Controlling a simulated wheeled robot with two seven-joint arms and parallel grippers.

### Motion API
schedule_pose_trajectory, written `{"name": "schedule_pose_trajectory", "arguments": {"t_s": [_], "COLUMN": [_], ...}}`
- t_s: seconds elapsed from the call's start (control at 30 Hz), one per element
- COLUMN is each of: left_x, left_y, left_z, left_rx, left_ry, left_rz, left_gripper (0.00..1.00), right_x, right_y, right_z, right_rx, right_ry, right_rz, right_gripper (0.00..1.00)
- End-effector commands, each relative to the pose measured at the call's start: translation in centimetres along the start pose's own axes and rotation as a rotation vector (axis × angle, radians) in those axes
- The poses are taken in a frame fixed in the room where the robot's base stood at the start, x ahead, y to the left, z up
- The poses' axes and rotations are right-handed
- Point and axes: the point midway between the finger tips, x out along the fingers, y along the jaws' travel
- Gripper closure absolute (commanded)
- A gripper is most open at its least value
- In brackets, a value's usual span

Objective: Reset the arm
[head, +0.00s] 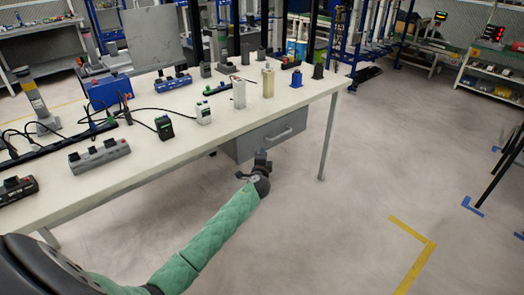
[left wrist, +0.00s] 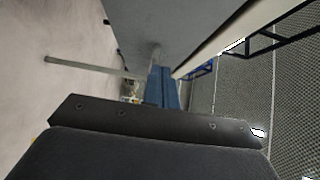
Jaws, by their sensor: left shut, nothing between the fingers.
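My left arm, in a green padded sleeve, reaches in from the lower left of the head view. My left gripper (head: 260,160) is at its end, in front of the table's near edge and close to the grey drawer unit. It is shut and empty. In the left wrist view the dark gripper body (left wrist: 150,135) fills the lower part, with grey and blue surfaces beyond it. My right gripper does not show in either view.
A long white table (head: 235,122) holds chargers, batteries, cables and power strips. A grey drawer (head: 270,138) hangs under its right part, near a table leg (head: 329,135). Open floor (head: 340,220) lies to the right, with yellow tape (head: 415,262). Shelves (head: 492,75) stand at the far right.

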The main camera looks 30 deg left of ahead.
Motion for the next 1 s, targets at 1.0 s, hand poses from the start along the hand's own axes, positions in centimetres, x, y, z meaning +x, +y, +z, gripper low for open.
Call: {"name": "schedule_pose_trajectory", "arguments": {"t_s": [1.0], "left_x": [-7.2], "left_y": [1.5], "left_z": [2.6], "left_rx": [-0.220], "left_ry": [-0.175], "left_rz": [0.117], "left_gripper": [1.00], "right_x": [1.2], "right_y": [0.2], "right_z": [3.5], "right_rx": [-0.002], "right_ry": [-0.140], "right_rz": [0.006], "right_gripper": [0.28]}}
